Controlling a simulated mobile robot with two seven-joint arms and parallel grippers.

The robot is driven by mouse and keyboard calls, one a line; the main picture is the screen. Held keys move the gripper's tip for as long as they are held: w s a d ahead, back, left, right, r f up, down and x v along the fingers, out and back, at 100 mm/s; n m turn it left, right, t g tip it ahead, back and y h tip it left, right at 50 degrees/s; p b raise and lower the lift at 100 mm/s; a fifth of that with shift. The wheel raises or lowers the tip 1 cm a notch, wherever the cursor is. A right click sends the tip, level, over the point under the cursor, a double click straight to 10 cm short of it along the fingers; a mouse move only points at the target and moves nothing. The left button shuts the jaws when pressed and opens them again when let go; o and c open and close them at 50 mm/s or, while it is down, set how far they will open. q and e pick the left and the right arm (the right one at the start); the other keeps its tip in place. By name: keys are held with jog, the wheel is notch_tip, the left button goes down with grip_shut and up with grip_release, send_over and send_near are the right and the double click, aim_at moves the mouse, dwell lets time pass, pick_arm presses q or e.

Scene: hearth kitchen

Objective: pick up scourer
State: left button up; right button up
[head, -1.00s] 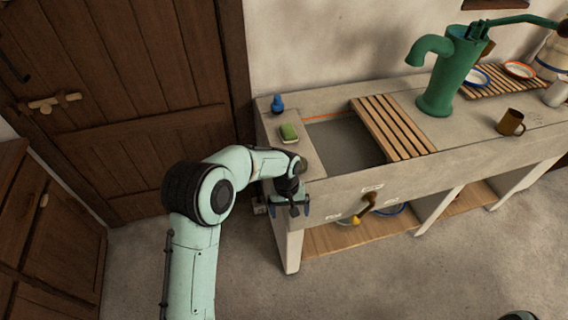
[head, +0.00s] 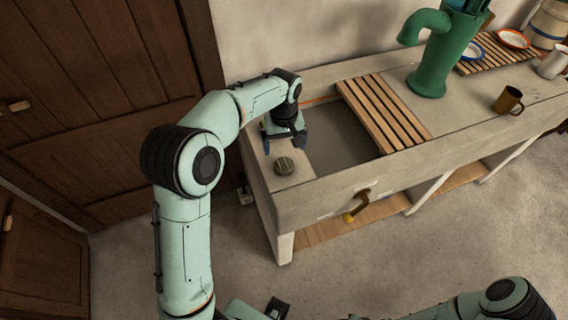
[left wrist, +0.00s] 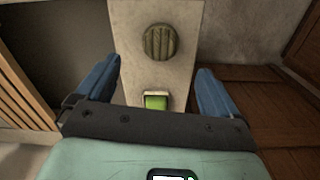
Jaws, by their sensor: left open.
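A round, ribbed, olive-grey pad (head: 284,166), which looks like the scourer, lies flat on the narrow counter strip left of the sink. It also shows in the left wrist view (left wrist: 160,42), beyond the fingertips. My left gripper (head: 284,142) is open and empty above this strip, just behind the pad in the head view. In the left wrist view a bright green block (left wrist: 155,102) lies between and below the open fingers (left wrist: 158,72); my gripper hides it in the head view. Parts of my right arm (head: 505,296) show at the lower right; its jaws cannot be made out.
The sunken sink (head: 345,140) is right of the strip, with a slatted wooden rack (head: 385,112) across it. A green pump (head: 430,65) and a brown mug (head: 508,101) stand farther right. A wooden door (head: 110,90) is at the left.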

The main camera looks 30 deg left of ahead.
aim_at(284, 162)
pick_arm(q)
notch_tip(284, 162, down, 3)
jog(key=shift+f, duration=0.7)
notch_tip(284, 162, down, 5)
jog(key=shift+f, duration=0.1)
pick_arm(e)
jog(key=shift+s+f, duration=0.2)
jog(key=shift+f, duration=0.15)
pick_arm(q)
jog(key=shift+c, duration=0.3)
jog(key=c, duration=1.1)
jog(key=shift+o, duration=0.2)
jog(key=shift+r, duration=0.2)
notch_tip(284, 162, up, 20)
jog(key=p, duration=0.2)
pick_arm(e)
jog(key=w+r, duration=0.2)
jog(key=r, duration=0.1)
jog(key=shift+r, duration=0.1)
